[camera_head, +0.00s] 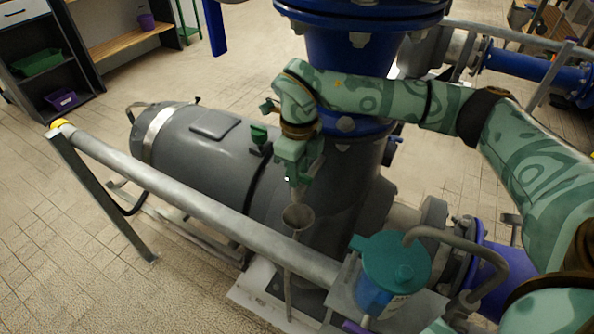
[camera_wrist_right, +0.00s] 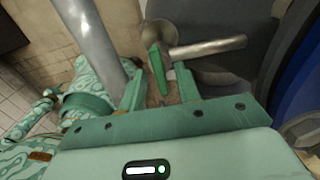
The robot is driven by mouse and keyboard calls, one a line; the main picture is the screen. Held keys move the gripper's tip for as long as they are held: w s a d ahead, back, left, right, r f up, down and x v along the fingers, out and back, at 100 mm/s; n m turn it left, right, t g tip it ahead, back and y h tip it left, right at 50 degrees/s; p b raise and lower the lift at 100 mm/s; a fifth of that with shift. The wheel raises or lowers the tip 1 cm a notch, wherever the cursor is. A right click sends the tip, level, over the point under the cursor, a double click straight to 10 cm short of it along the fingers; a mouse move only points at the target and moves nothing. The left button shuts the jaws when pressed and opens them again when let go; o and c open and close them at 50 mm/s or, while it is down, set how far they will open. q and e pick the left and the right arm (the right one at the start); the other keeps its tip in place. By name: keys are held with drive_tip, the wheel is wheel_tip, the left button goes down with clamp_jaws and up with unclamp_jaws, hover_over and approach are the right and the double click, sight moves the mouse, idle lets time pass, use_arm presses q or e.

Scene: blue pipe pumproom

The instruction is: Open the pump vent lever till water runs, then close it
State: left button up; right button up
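A green lever (camera_wrist_right: 158,70) with a short metal pipe (camera_wrist_right: 208,47) beside it shows in the right wrist view. My right gripper (camera_wrist_right: 160,92) is open, with one finger on each side of the lever and narrow gaps visible; contact is not clear. In the head view my right gripper (camera_head: 296,168) points down beside the grey pump (camera_head: 205,150), just above a small metal funnel (camera_head: 297,217). There the gripper hides the lever between its fingers. I see no running water.
A grey rail (camera_head: 190,195) runs in front of the pump. A teal-lidded container (camera_head: 392,262) stands at the front right. A small green handle (camera_head: 259,134) sits on top of the pump. Blue pipework (camera_head: 360,40) rises behind my right arm. Shelves (camera_head: 45,60) stand far left.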

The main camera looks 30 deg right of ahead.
clamp_jaws()
use_arm(q)
drive_tip(key=shift+w, duration=0.1)
use_arm(e)
drive_tip(key=shift+r+n+p, duration=0.25)
drive_tip(key=shift+n+p, duration=0.35)
drive_tip(key=shift+p, duration=0.4)
drive_tip(key=n+p, duration=0.3)
drive_tip(key=shift+p, duration=0.35)
drive_tip(key=n+p, duration=0.2)
drive_tip(key=shift+f+n, duration=0.1)
drive_tip(key=shift+n, duration=0.2)
use_arm(q)
drive_tip(key=w+r+t+p, duration=0.1)
drive_tip(key=w+r, duration=0.2)
drive_tip(key=r, duration=0.5)
drive_tip(key=shift+w, duration=0.15)
use_arm(e)
drive_tip(key=shift+f+n, duration=0.1)
drive_tip(key=shift+n, duration=0.5)
